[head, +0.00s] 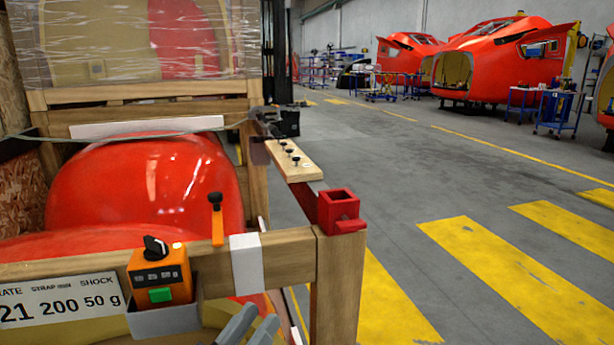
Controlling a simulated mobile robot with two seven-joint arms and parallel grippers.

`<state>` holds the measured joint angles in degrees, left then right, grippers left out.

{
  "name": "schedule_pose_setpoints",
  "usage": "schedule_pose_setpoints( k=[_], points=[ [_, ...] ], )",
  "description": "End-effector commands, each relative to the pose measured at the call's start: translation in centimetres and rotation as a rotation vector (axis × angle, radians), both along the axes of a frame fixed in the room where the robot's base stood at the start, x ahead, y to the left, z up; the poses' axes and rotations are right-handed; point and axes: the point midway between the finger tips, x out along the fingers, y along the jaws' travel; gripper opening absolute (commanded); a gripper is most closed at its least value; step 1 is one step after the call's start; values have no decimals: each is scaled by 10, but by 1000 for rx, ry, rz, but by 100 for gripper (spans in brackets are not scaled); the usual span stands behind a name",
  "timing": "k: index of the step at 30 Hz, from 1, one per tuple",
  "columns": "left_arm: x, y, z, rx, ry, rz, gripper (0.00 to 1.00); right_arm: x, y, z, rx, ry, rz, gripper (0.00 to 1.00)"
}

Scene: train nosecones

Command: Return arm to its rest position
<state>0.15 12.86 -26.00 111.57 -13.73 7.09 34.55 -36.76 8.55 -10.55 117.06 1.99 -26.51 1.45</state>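My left gripper (252,326) shows at the bottom edge, just right of the grey holder. Its two grey fingers point up and to the right, with a narrow gap between them and nothing visible in it. It appears in front of and below the crate's front beam; I cannot tell how close it is. The rest of its arm is cut off by the frame. My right gripper is not in view.
A wooden crate (340,285) holds a red nosecone (130,185). An orange control box (160,276) sits in the grey holder (165,320) on its front beam. A red square socket (338,208) tops the corner post. Open floor (420,170) lies right.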

Motion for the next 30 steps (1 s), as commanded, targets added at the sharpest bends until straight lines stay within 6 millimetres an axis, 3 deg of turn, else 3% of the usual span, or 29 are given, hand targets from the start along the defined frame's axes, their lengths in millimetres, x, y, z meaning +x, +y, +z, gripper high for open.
schedule_pose_setpoints(
  k=[1,5,9,12,17,18,19,30],
  points=[
    [-4,13,-31,28,93,59,36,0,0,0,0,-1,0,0],
    [-22,43,-104,133,315,183,36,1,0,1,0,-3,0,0],
    [-59,73,-175,260,543,263,36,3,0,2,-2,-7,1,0],
    [-91,90,-216,346,688,289,36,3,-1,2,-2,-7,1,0],
    [-150,113,-269,474,898,291,36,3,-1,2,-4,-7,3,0],
    [-162,117,-272,499,934,289,36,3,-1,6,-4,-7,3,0],
    [-156,116,-255,495,917,291,36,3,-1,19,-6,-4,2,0],
    [-158,121,-180,505,905,306,36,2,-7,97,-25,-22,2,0]
  ],
)
